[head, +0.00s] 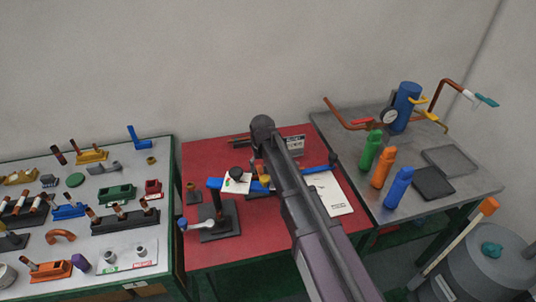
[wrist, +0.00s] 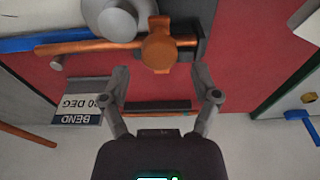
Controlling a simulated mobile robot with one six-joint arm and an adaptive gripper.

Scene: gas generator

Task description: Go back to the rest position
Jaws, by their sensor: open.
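My gripper (wrist: 163,92) is open and empty in the wrist view, its two grey fingers apart over the red table top (wrist: 235,60). Just beyond the fingertips is an orange fitting (wrist: 158,48) on a copper-coloured pipe (wrist: 90,47), with a dark block beside it. In the head view my arm reaches over the red table (head: 205,155) and hides much of its middle; the gripper's fingers cannot be made out there.
A label reading "BEND" (wrist: 76,104) stands nearby. A blue-armed tool on a black base (head: 222,222) stands left of my arm. The left table (head: 160,275) holds many fittings. The right table (head: 455,190) carries bottles and a blue cylinder (head: 404,107).

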